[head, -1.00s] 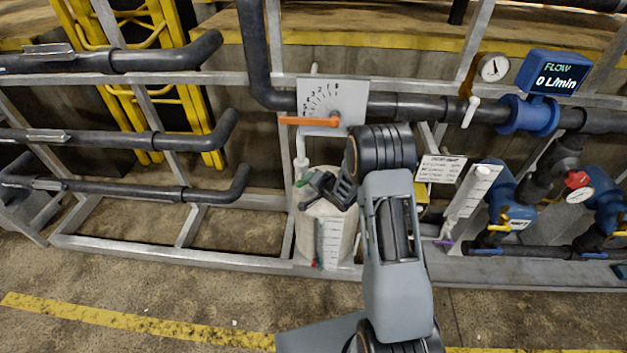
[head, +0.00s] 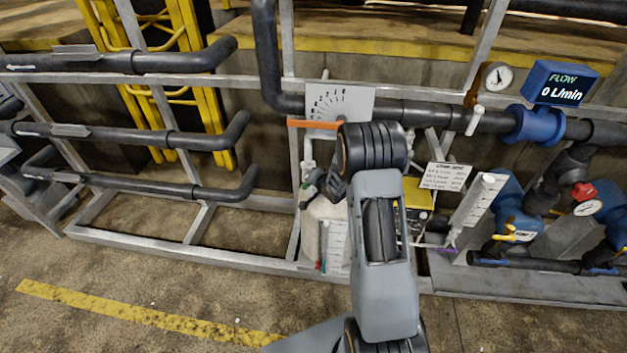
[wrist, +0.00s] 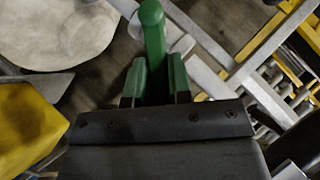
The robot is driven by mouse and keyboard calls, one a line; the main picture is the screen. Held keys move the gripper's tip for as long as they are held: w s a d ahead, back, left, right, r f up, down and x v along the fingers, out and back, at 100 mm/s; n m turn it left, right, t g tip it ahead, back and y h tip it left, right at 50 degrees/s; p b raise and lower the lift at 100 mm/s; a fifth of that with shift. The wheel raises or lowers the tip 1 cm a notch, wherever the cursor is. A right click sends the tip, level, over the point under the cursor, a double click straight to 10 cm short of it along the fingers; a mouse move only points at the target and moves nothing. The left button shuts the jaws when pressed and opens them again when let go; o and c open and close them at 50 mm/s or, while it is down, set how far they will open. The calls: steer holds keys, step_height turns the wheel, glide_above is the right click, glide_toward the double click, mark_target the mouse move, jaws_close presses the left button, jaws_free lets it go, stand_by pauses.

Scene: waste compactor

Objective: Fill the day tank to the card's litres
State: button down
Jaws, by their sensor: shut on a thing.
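My gripper (head: 322,186) is just above the pale day tank (head: 311,236). In the wrist view my gripper (wrist: 155,82) is shut on a green handle (wrist: 152,32), whose rounded end sticks up between the fingers. The tank's round pale top (wrist: 60,32) lies at the upper left there. A white level scale (head: 336,240) is on the tank's front; its level is too small to read. The card (head: 447,177) is right of my arm, its small text unreadable. The flow display (head: 560,82) reads 0 L/min.
Dark pipes (head: 150,62) run along a grey frame at the left. A yellow box (head: 419,194) stands right of my arm, with a second white scale (head: 478,200) and blue valves (head: 515,215) beyond. A pressure gauge (head: 497,76) is above.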

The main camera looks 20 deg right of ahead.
steer(key=c, duration=1)
jaws_free()
steer(key=shift+c, duration=0.2)
steer(key=v, duration=1.3)
steer(key=shift+s+r, duration=0.15)
steer(key=shift+s, duration=0.25)
steer(key=s+d+f+n+g+h, duration=0.1)
steer(key=s+d+n+g+h, duration=0.2)
steer(key=s+g, duration=0.55)
steer(key=s+a+r+n+t+y, duration=0.1)
steer(key=s+a+r+n+y, duration=0.1)
steer(key=s+a+r+n, duration=0.4)
steer(key=s+a+r, duration=0.4)
steer(key=a+r, duration=0.4)
steer(key=shift+s, duration=0.4)
